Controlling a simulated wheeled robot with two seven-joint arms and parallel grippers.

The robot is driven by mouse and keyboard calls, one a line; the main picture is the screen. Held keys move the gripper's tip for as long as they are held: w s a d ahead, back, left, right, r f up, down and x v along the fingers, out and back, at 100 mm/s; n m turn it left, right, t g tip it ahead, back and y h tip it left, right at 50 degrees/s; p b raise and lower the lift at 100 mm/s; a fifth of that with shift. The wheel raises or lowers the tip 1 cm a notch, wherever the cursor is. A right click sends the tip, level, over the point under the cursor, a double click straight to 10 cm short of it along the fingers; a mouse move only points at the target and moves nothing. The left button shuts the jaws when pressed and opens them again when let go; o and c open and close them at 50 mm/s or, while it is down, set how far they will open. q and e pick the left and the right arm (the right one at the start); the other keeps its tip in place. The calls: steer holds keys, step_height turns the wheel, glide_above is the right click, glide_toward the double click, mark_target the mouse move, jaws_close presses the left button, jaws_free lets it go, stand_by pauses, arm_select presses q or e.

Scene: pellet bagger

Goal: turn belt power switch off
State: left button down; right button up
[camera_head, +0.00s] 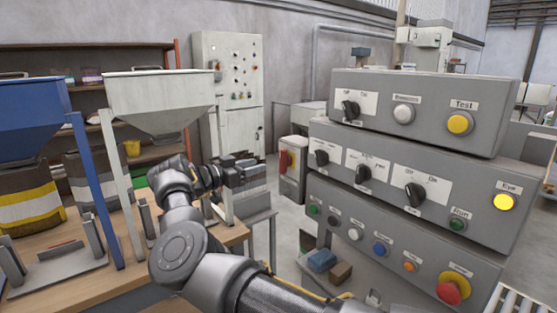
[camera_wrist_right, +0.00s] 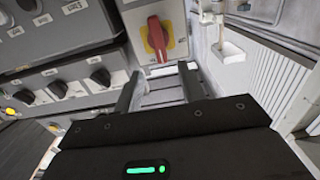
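A red rotary handle on a yellow plate (camera_head: 285,160) sits on the front of a grey box left of the control panels. It fits a power switch, but I can read no label on it. In the right wrist view the red handle (camera_wrist_right: 157,38) stands roughly upright in the picture, beyond the fingertips. My right gripper (camera_head: 256,174) is in front of the box and to its left, apart from the handle. Its two fingers (camera_wrist_right: 160,88) are spread with nothing between them. My left gripper is not in view.
Stacked grey control panels (camera_head: 400,162) with black knobs and coloured buttons stand close on the right. A white hopper (camera_head: 160,100) and a blue hopper (camera_head: 30,110) stand over the wooden table (camera_head: 75,284) on the left. A grey cabinet (camera_head: 228,75) is behind.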

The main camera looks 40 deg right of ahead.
mark_target(280, 158)
steer(key=d+p, duration=0.2)
steer(key=d, duration=0.6)
steer(key=shift+s+d, duration=0.1)
steer(key=shift+d, duration=0.25)
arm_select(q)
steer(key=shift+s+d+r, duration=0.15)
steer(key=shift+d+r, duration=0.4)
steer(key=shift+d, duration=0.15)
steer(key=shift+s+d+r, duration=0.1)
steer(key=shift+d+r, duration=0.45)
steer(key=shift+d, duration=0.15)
arm_select(e)
steer(key=shift+d, duration=0.45)
steer(key=c, duration=0.6)
